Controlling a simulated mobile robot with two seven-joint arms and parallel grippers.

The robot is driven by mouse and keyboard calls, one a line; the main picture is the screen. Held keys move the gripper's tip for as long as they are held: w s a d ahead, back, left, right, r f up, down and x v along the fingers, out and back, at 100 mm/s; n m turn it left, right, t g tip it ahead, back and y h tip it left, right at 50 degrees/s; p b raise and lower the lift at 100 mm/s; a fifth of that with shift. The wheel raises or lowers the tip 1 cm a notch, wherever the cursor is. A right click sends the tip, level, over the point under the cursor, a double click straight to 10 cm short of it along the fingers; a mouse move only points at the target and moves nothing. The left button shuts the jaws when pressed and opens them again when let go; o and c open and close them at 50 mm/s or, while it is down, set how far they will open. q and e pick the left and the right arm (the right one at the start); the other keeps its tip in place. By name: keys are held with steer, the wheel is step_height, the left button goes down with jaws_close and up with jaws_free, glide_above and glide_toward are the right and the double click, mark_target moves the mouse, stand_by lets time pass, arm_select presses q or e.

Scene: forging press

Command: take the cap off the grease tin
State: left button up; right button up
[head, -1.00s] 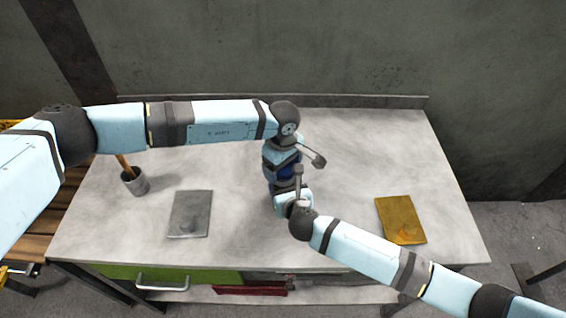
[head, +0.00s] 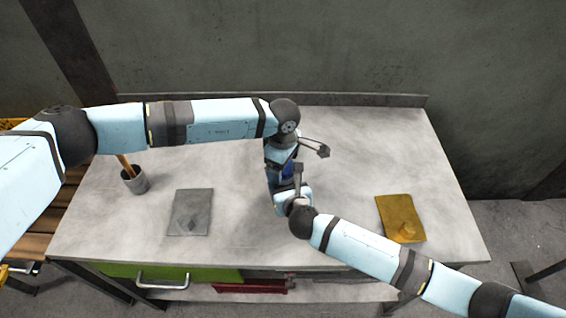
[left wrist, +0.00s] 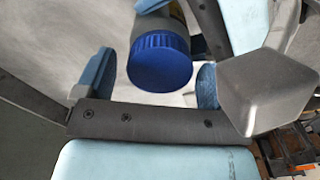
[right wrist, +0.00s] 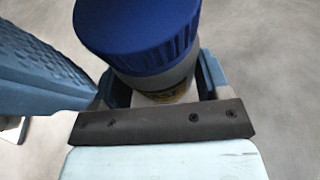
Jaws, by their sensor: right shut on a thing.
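The grease tin has a pale body with a yellowish label and a ribbed blue cap (right wrist: 140,28). My right gripper (head: 287,192) is shut on the tin's body (right wrist: 165,82) below the cap; the tin is mostly hidden in the head view. My left gripper (head: 280,162) is above the tin near the middle of the bench. In the left wrist view the blue cap (left wrist: 160,62) lies between its two fingers, with clear gaps on both sides. One ridged finger of my left gripper (right wrist: 45,75) looms beside the cap in the right wrist view.
A grey plate (head: 200,200) lies left on the bench (head: 350,150), a brass-coloured plate (head: 393,207) right. A low ledge (head: 380,100) runs along the back. The back right of the bench is clear.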

arm_select(q)
step_height(320, 180, up, 4)
steer(key=shift+r, duration=0.4)
steer(key=shift+c, duration=0.5)
step_height(320, 180, up, 3)
steer(key=m, duration=0.3)
steer(key=shift+f, duration=3.9)
steer(key=c, duration=0.9)
steer(key=shift+n, duration=1.5)
